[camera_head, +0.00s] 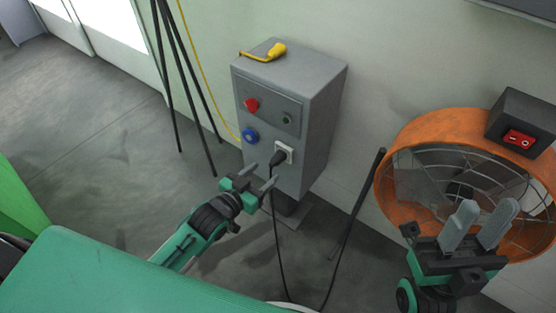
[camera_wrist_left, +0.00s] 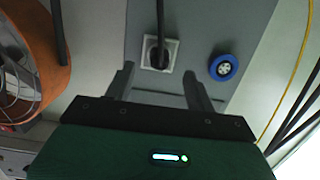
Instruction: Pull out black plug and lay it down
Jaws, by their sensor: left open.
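The black plug (camera_head: 278,158) sits in the white socket (camera_head: 287,150) on the front of the grey control box. Its cable hangs down from it. In the left wrist view the black plug (camera_wrist_left: 157,55) is in the white socket (camera_wrist_left: 172,47), beyond the fingertips and roughly between them. My left gripper (camera_head: 261,176) is open and empty, just below and in front of the plug, apart from it. It also shows in the left wrist view (camera_wrist_left: 158,80). My right gripper (camera_head: 480,222) is open and empty in front of the orange fan.
The grey box (camera_head: 320,110) carries a red knob (camera_head: 251,104), a blue socket (camera_head: 250,135) and a yellow-handled tool (camera_head: 265,52) on top. An orange fan (camera_head: 400,150) stands at right. A black tripod (camera_head: 180,90) stands at left. Open floor (camera_head: 90,150) lies left.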

